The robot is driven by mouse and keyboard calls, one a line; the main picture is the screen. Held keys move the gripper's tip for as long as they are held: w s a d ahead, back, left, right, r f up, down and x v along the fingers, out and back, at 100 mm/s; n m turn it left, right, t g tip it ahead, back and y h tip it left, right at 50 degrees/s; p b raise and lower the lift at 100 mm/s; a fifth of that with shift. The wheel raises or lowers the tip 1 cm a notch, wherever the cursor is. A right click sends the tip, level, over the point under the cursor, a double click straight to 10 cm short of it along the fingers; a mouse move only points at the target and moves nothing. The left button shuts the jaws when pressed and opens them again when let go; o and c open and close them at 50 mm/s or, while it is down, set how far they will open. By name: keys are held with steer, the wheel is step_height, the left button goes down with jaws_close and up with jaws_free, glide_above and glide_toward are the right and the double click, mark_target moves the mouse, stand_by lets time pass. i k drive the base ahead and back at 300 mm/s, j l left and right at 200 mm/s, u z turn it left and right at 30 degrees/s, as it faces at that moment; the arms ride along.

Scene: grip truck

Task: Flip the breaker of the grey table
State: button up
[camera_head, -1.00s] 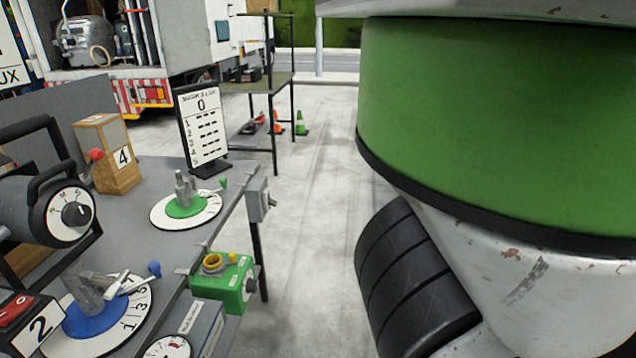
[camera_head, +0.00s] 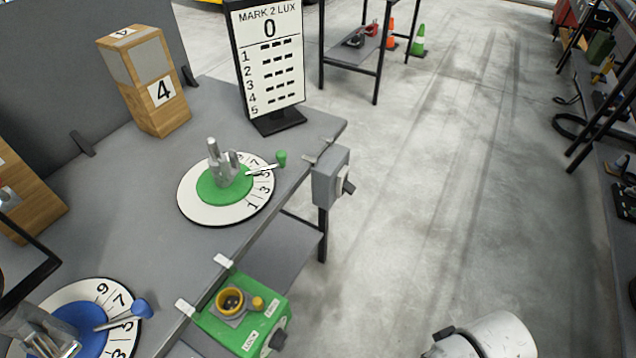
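The grey table (camera_head: 165,215) fills the left side of the view. A grey breaker box (camera_head: 326,180) hangs on its right edge, near the far corner. A dark lever (camera_head: 348,187) sticks out from the box's right side; I cannot tell its switch position. Nothing touches the box. A worn white rounded part, which looks like a piece of my arm, shows at the bottom edge, well below and right of the breaker. My gripper's fingers do not show.
A green box with a yellow socket (camera_head: 231,300) hangs nearer on the same table edge. Green (camera_head: 225,186) and blue (camera_head: 80,328) dials, a wooden block (camera_head: 140,85) and a sign (camera_head: 268,60) stand on top. The floor to the right is clear up to shelves (camera_head: 600,110).

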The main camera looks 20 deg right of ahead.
mark_target(348, 188)
steer(key=i+l+u, duration=0.1)
steer(key=u, duration=0.4)
steer(key=l+u, duration=0.3)
steer(key=u, duration=0.15)
steer(key=l+u, duration=0.25)
steer(key=u, duration=0.25)
steer(key=l+u, duration=0.15)
steer(key=l, duration=0.3)
steer(key=k+l+u, duration=0.15)
steer(key=l, duration=0.3)
steer(key=l+u, duration=0.15)
steer(key=l, duration=0.3)
steer(key=k+l+u, duration=0.15)
steer(key=l, duration=0.25)
steer(key=k+l+u, duration=0.15)
steer(key=l, duration=0.3)
steer(key=k+l+u, duration=0.15)
steer(key=l, duration=0.25)
steer(key=k+l, duration=0.15)
steer(key=l, duration=0.2)
steer(key=k+l, duration=0.1)
steer(key=l, duration=0.3)
steer(key=k+l, duration=0.15)
steer(key=l, duration=0.2)
steer(key=k+l, duration=0.15)
steer(key=l, duration=0.2)
steer(key=k+l, duration=0.1)
steer(key=l, duration=0.25)
